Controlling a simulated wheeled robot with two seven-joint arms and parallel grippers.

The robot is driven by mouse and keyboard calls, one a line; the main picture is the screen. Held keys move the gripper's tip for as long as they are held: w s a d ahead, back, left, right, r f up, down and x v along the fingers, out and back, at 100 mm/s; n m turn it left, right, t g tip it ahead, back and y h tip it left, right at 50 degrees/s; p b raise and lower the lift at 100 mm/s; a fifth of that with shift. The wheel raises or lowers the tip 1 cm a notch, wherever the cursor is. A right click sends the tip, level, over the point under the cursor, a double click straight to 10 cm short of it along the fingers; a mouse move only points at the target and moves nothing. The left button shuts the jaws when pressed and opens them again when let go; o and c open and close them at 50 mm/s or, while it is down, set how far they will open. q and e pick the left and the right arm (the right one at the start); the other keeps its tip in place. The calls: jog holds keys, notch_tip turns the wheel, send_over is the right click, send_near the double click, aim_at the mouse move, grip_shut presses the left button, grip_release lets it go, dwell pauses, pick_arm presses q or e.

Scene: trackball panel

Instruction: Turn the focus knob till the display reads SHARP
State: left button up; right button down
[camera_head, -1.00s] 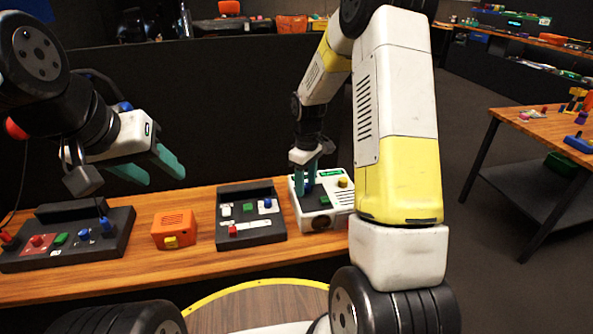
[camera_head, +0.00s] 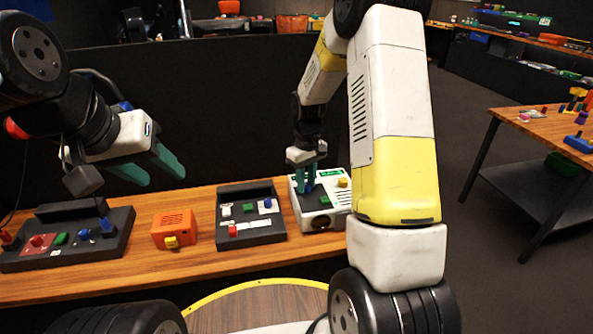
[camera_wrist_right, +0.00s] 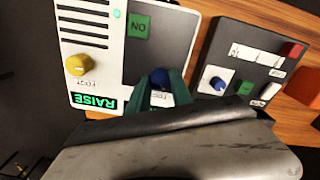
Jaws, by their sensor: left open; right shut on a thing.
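The white panel box (camera_head: 333,221) stands at the right end of the wooden bench. In the right wrist view it carries a small display (camera_wrist_right: 94,102) with green letters, which appear to read RAISE. A blue knob (camera_wrist_right: 159,76) sits on the dark part of the panel. My right gripper (camera_head: 309,188) points down and is shut on this blue knob, its teal fingers hiding part of it. A yellow knob (camera_wrist_right: 78,64) is on the white part, apart from the fingers. The small knob labels are too blurred to read surely. My left gripper (camera_head: 160,173) is open and empty above the bench's left side.
A green button (camera_wrist_right: 138,26) is on the same panel. Left of it stand a dark control panel (camera_head: 258,237), an orange box (camera_head: 174,228) and a larger dark panel (camera_head: 100,250). A dark partition rises behind the bench. My right arm crosses the view's right side.

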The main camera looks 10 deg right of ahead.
aim_at(306, 184)
jog(key=m, duration=0.5)
jog(key=shift+m, duration=0.3)
dwell(0.5)
jog(key=c, duration=1.1)
grip_release()
jog(key=shift+c, duration=0.2)
jog(key=shift+r, duration=3.95)
